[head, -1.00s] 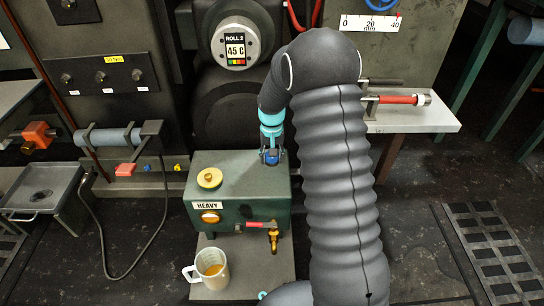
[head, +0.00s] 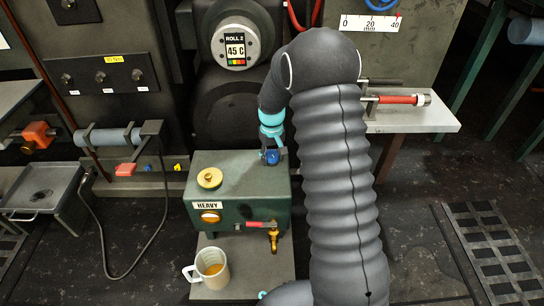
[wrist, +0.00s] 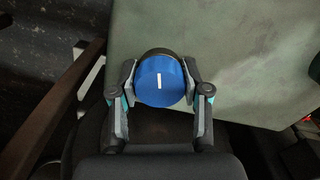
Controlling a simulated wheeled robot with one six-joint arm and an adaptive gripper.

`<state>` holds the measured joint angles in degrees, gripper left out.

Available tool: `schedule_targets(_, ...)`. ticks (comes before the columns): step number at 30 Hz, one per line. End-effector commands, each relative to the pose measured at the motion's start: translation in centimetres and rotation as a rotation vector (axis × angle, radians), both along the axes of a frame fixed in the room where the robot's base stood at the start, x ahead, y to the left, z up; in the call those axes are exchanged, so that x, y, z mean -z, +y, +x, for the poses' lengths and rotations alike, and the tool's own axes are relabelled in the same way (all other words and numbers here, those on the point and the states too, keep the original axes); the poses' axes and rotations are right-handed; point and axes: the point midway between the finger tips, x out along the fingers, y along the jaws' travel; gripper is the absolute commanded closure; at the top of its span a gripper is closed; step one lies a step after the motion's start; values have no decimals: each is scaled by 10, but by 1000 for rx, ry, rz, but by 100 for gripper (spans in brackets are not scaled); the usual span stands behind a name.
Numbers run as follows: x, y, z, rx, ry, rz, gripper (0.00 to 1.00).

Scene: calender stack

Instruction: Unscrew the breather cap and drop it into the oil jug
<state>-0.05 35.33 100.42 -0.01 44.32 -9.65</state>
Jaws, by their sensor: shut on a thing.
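The breather cap is a round blue knob (wrist: 161,82) with a white line on its top. It also shows as a small blue spot (head: 271,157) at the back right of the green tank's top. My gripper (wrist: 160,88) is shut on the blue cap, one finger on each side; it shows in the head view (head: 273,153) above the tank. Whether the cap is seated or slightly raised I cannot tell. The oil jug (head: 196,273), whitish with a handle on its left and amber oil inside, stands in front of the tank.
The green tank (head: 250,187) carries a yellow cap (head: 209,178), a HEAVY label, a round amber sight glass (head: 210,217) and a brass tap (head: 274,238) with a red handle. Dark machine rolls (head: 228,110) stand close behind it. Floor left of the jug is mostly clear.

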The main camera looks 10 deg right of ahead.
Motion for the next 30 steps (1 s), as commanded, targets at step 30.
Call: schedule_targets(30, -26, 0, 1, 2, -2, 0, 89)
